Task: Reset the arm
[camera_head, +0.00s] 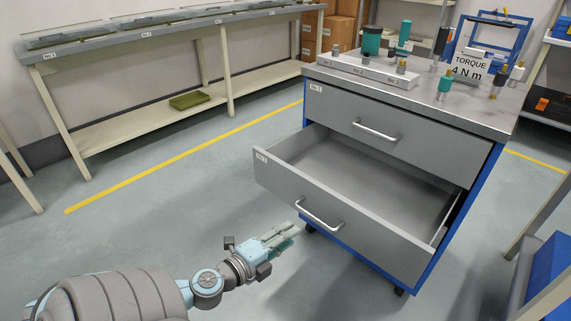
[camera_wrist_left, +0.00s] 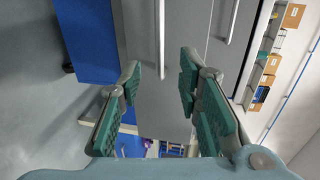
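My left arm reaches in from the bottom left of the head view. Its gripper (camera_head: 290,234) is in front of and below the left end of the pulled-out lower drawer, apart from the drawer's handle (camera_head: 319,217). In the left wrist view the gripper (camera_wrist_left: 160,80) has its green-padded fingers spread with nothing between them. A drawer handle (camera_wrist_left: 161,40) shows beyond the fingers, and a second handle (camera_wrist_left: 232,20) is to its right. My right gripper is in neither view.
The grey and blue cabinet (camera_head: 400,145) has its lower drawer (camera_head: 365,190) open and empty, jutting toward me; its upper drawer is closed. Tools and a torque sign (camera_head: 470,68) stand on top. A long bench (camera_head: 150,45) is at the back left. The floor between is clear.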

